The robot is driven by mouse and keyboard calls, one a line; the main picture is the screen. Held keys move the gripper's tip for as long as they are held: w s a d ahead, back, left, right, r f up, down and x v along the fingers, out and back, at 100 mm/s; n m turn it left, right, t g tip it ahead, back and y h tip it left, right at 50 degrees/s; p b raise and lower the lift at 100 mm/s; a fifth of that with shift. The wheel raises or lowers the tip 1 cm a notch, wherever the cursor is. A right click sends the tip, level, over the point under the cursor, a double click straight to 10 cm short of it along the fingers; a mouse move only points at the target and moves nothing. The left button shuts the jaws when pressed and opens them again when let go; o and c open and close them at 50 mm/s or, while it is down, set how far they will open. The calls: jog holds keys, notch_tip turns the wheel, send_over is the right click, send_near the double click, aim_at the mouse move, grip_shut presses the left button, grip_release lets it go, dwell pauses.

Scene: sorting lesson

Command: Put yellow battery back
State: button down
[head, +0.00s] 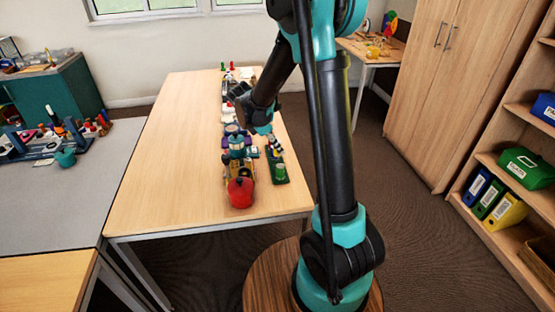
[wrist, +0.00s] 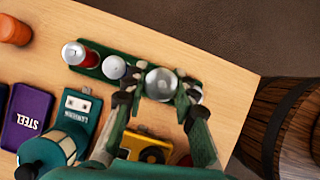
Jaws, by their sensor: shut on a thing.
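A dark green holder (wrist: 140,60) lies on the table in the wrist view, with several round battery tops along it. One battery (wrist: 75,53) at its left end has a red side, and a pale top (wrist: 114,67) shows beside it. My gripper (wrist: 160,92) is shut on a battery with a shiny silver top (wrist: 160,82), over the holder's right half. That top looks larger than the others. Its side is hidden, so I cannot tell its colour or whether it touches the holder. In the head view the holder (head: 279,172) is right of the crowded row; a green battery (head: 281,170) stands in it.
A purple STEEL box (wrist: 27,118), a teal LANTERN box (wrist: 80,105) and a yellow item (wrist: 143,147) lie close beside the holder. An orange cylinder (wrist: 14,30) stands at upper left. The wooden table (head: 175,140) is clear on its left side.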

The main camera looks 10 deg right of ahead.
aim_at(275, 155)
jog(key=shift+f, duration=3.1)
jog(key=c, duration=1.5)
grip_release()
jog(key=shift+f, duration=0.1)
jog(key=w+v, duration=0.1)
jog(key=v, duration=1)
jog(key=shift+s+d+f+m+t+y, duration=0.7)
jog(key=shift+s+d+m, duration=0.85)
jog(key=shift+s+m, duration=1.95)
jog(key=shift+s+d+f+m+t+y, duration=0.45)
jog(key=shift+s+d+f+m+y, duration=0.65)
jog(key=shift+s+m, duration=2.4)
jog(key=shift+s+d+f+m+t+y, duration=0.5)
jog(key=shift+s+d+m+y, duration=0.5)
jog(key=shift+s+d+m, duration=1.75)
